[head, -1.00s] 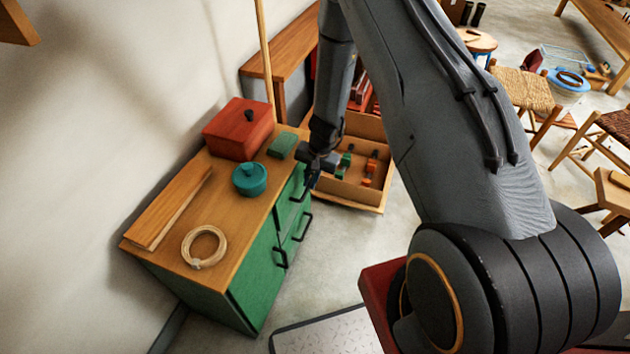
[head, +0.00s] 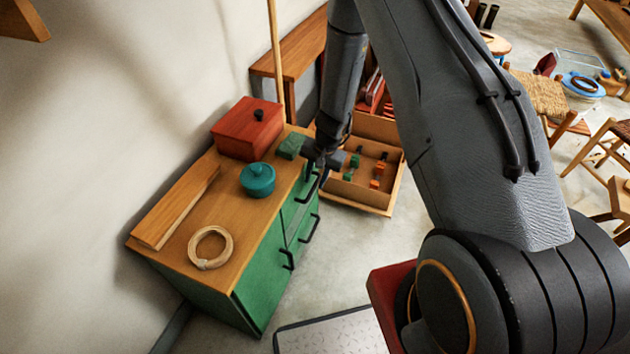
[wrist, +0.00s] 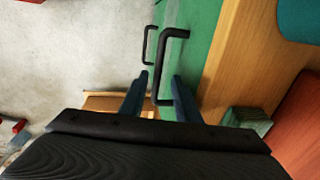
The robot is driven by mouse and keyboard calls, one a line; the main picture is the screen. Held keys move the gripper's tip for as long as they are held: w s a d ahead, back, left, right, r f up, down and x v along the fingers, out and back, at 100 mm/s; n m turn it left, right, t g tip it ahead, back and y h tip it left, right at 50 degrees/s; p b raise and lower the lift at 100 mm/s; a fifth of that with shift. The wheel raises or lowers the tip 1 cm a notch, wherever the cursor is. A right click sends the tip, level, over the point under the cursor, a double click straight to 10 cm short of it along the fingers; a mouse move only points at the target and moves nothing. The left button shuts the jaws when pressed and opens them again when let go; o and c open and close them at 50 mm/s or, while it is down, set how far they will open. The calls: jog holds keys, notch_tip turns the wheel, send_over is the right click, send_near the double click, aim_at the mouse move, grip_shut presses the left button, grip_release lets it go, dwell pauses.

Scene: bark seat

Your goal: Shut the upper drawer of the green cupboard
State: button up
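The green cupboard (head: 262,278) stands against the wall with a wooden top. In the wrist view its green front (wrist: 198,40) meets the wooden top edge, and I cannot see a clear gap at the upper drawer. The near black handle (wrist: 165,75) looks like the upper drawer's; a smaller handle (wrist: 147,45) shows beyond it. My gripper (wrist: 160,78) is open, its two blue-grey fingers on either side of the near handle, with no visible grip on it. In the head view my gripper (head: 318,172) is at the cupboard's far upper front edge, partly hiding the drawer.
On the top are a red box (head: 240,132), a teal pot (head: 257,181), a green block (head: 291,146), a wooden plank (head: 175,208) and a coil (head: 210,265). An open wooden box (head: 372,202) with small parts sits beyond my gripper.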

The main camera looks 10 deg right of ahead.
notch_tip(320, 180, up, 6)
jog(key=shift+s+d, duration=0.35)
jog(key=shift+d, duration=0.1)
jog(key=shift+r, duration=0.1)
jog(key=s+a+r+n, duration=0.15)
jog(key=s+r, duration=0.25)
jog(key=r, duration=0.4)
jog(key=s+r+n, duration=0.2)
jog(key=s+r, duration=0.3)
jog(key=r, duration=0.3)
jog(key=s+d+r+n+h, duration=0.1)
jog(key=s+r+n, duration=0.1)
jog(key=s+r, duration=0.3)
jog(key=s+d+r+n+g, duration=0.1)
jog(key=s+r, duration=0.4)
jog(key=s, duration=0.5)
jog(key=shift+s+d+r+n+h+p, duration=0.35)
jog(key=shift+s+d+h, duration=0.05)
jog(key=shift+d, duration=0.05)
